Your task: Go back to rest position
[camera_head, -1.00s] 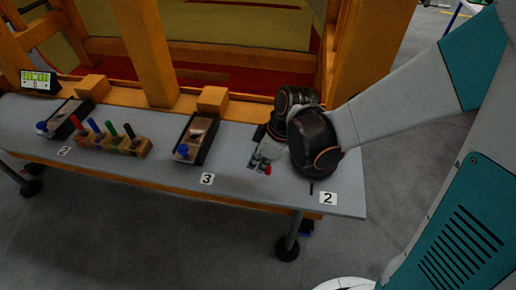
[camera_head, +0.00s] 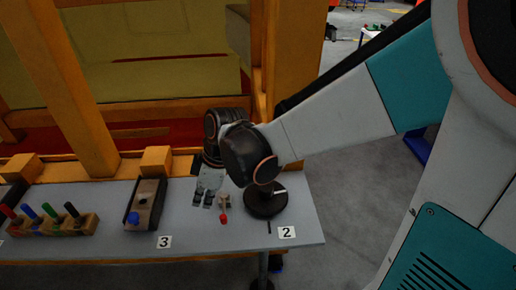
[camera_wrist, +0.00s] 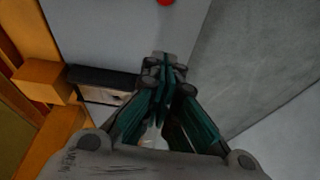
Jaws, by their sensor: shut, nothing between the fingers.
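My gripper (camera_head: 207,203) points down over the right part of the grey table (camera_head: 185,221), close to a small red-tipped piece (camera_head: 224,218) on its right. In the wrist view its fingers (camera_wrist: 164,76) are drawn together with nothing between them. The red tip (camera_wrist: 166,2) shows at the top edge there, beyond and apart from the fingertips. My arm reaches in from the right and hides part of the table's back edge.
A round black stand (camera_head: 265,204) is beside the gripper, near the label 2 (camera_head: 286,233). A black tray with a blue knob (camera_head: 146,205) is left of it. A wooden block with several colored pegs (camera_head: 50,223) is farther left. Orange posts (camera_head: 78,90) rise behind.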

